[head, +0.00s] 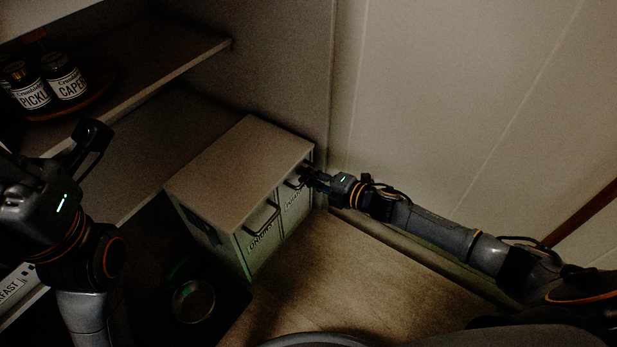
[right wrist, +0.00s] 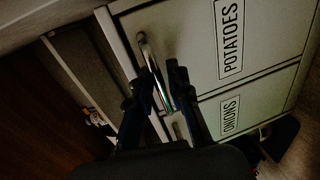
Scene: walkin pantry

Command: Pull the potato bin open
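The potato bin (head: 292,200) is the far right drawer front of a low cabinet, labelled POTATOES, and looks flush with the onion bin beside it. In the right wrist view the potato bin (right wrist: 268,45) shows large, with a metal bar handle (right wrist: 151,62). My right gripper (head: 306,174) is at this handle. In the wrist view, my right gripper's fingers (right wrist: 156,82) stand apart on either side of the bar, with a gap showing. My left gripper (head: 93,136) is raised at the left, away from the bins; its finger opening is unclear.
The onion bin (head: 259,238) with its own handle adjoins the potato bin. The cabinet top (head: 240,165) is bare. A wall panel (head: 440,100) stands close on the right. Shelves with jars (head: 66,80) are at the left. The floor (head: 330,275) before the bins is clear.

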